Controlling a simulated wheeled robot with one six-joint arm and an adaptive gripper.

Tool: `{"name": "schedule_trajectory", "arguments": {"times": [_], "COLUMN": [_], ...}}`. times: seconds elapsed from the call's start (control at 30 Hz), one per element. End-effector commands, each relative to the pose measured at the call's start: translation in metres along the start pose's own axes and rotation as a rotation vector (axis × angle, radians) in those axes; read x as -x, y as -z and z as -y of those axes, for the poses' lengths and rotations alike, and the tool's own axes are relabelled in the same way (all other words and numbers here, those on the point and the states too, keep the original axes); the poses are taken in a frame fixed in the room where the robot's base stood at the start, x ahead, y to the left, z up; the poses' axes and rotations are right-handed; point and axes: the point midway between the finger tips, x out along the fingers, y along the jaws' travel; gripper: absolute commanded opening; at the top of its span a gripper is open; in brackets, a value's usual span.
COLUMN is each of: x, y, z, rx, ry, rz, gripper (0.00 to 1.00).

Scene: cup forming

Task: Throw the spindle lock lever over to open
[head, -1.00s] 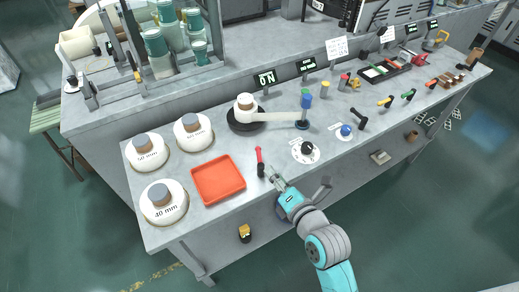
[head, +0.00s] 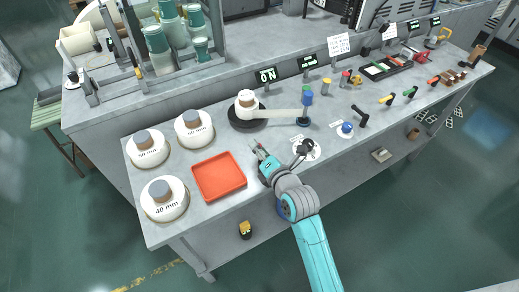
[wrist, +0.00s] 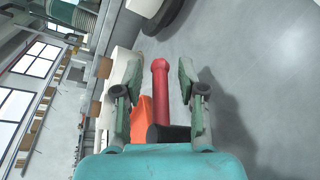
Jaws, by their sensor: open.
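A red lever (wrist: 160,100) with a round end and a black base (wrist: 168,133) stands between my jaws in the wrist view. No label on it is readable. My gripper (wrist: 159,78) is open, one finger on each side of the red shaft, with a visible gap on both sides. In the head view my gripper (head: 258,147) is over the bench, just right of the orange tray, and mostly hides the lever.
The orange tray (head: 219,177) lies left of my gripper. White marked discs (head: 164,199) stand further left. A black round base (head: 247,124) with a white arm is behind. A black knob on a dial (head: 306,148) is close on the right. Several coloured levers line the bench further right.

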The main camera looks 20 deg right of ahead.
Motion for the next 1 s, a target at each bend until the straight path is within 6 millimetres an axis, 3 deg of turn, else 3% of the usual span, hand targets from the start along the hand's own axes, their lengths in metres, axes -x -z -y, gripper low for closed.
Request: {"name": "schedule_trajectory", "arguments": {"times": [0.27, 0.43, 0.47, 1.0], "x": [-0.0015, -0.0014, -0.0014, -0.0006], "y": [0.0003, 0.0002, 0.0002, -0.0008], "z": [0.0004, 0.0004, 0.0004, 0.0012], "rx": [0.000, 0.000, 0.000, -0.005], "ry": [0.001, 0.001, 0.001, 0.020], "rz": [0.000, 0.000, 0.000, 0.031], "gripper": [0.40, 0.03, 0.00, 0.00]}}
